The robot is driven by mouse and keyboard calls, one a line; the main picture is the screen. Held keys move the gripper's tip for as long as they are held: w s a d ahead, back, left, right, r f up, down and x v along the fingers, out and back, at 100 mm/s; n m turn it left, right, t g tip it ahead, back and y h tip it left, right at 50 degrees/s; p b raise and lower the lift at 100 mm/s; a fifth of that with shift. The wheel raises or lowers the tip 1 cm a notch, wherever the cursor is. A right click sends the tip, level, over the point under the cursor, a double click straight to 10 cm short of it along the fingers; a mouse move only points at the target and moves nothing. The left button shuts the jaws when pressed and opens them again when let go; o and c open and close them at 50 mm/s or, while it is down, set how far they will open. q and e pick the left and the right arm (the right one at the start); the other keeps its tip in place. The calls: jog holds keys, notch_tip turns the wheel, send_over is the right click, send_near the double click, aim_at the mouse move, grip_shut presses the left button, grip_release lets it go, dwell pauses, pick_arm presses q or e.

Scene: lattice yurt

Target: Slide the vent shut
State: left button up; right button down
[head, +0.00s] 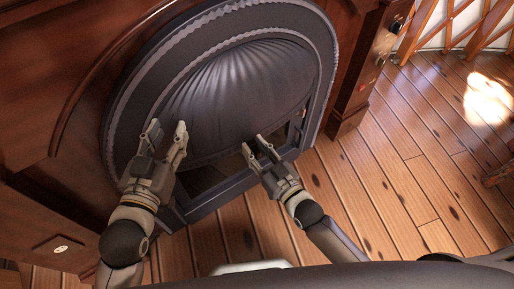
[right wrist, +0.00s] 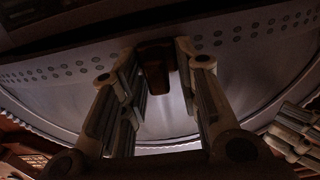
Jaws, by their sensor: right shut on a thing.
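A dark arched metal front (head: 240,90) with a ribbed, domed panel stands in the wooden surround. In the right wrist view, a grey plate with rows of small round holes, seemingly the vent (right wrist: 235,42), lies before my right gripper. My right gripper (head: 254,144) is at the lower edge of the dome. In the right wrist view its fingers (right wrist: 156,68) are shut on a small brown knob (right wrist: 154,80). My left gripper (head: 168,129) is open and empty, in front of the dome's lower left. The vent's holes cannot be made out in the head view.
Dark wood panelling (head: 50,80) flanks the arched front, with a wooden post (head: 365,75) on its right. The plank floor (head: 400,170) is clear to the right. A lattice wall (head: 455,25) stands at the back right.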

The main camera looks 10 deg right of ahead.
jog(key=c, duration=1.4)
grip_release()
jog(key=shift+s+a, duration=0.2)
jog(key=shift+a, duration=0.1)
jog(key=shift+c, duration=0.2)
jog(key=shift+f, duration=0.1)
jog(key=v, duration=1.2)
jog(key=shift+w+d, duration=0.1)
